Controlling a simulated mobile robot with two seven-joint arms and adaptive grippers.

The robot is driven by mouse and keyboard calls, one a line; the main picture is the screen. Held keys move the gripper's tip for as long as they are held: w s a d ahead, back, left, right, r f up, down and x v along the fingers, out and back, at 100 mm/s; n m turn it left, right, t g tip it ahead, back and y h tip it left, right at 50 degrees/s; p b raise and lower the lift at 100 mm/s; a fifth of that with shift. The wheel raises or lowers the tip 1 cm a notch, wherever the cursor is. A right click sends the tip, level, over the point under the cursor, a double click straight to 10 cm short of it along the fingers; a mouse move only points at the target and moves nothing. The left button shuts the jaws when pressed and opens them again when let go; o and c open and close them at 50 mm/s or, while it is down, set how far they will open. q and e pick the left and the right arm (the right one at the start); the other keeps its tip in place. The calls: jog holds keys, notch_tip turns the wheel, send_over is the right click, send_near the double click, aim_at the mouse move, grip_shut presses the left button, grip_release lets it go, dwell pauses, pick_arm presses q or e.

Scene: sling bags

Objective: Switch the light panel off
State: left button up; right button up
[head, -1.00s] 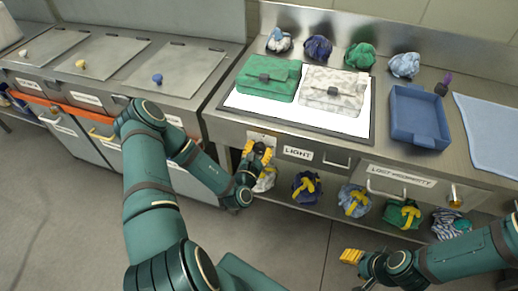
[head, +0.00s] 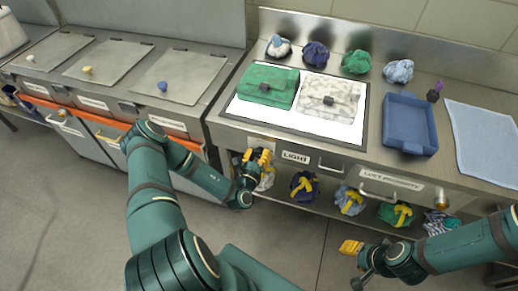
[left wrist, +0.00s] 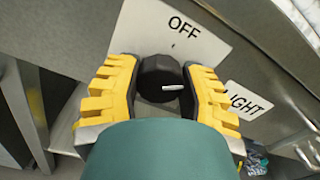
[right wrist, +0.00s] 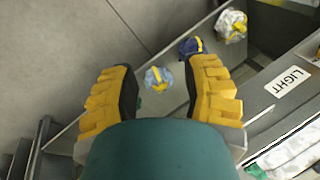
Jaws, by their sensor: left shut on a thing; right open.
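The light panel (head: 345,132) is set in the counter and glows bright white under a green sling bag (head: 268,86) and a white patterned bag (head: 331,97). A black round knob (left wrist: 158,79) with a white mark sits on the counter's front, below an OFF label (left wrist: 182,32) in the left wrist view. The mark points right, not at OFF. My left gripper (head: 257,157) is shut on the knob, one yellow finger on each side; it also shows in the left wrist view (left wrist: 160,88). My right gripper (head: 352,262) is open and empty, low in front of the shelf.
A LIGHT label (head: 295,157) and a drawer handle (head: 331,168) are right of the knob. A blue tray (head: 409,140) and blue cloth (head: 485,145) lie on the counter. Several bundled bags stand behind the panel and on the lower shelf. Lidded bins (head: 120,65) are at left.

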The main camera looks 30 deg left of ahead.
pick_arm(q)
jog(key=n+p, duration=0.1)
jog(key=n, duration=0.2)
jog(key=shift+a+r+p, duration=0.1)
jog(key=shift+r+p, duration=0.15)
jog(key=shift+p, duration=0.1)
jog(key=n+p, duration=0.1)
jog(key=n, duration=0.1)
jog(key=shift+n, duration=0.3)
jog(key=n+p, duration=0.1)
jog(key=n, duration=0.1)
jog(key=shift+n, duration=0.3)
jog(key=shift+w+a+n, duration=0.1)
jog(key=shift+n, duration=1.3)
jog(key=shift+f, duration=0.1)
jog(key=o, duration=1.2)
jog(key=shift+f, duration=0.1)
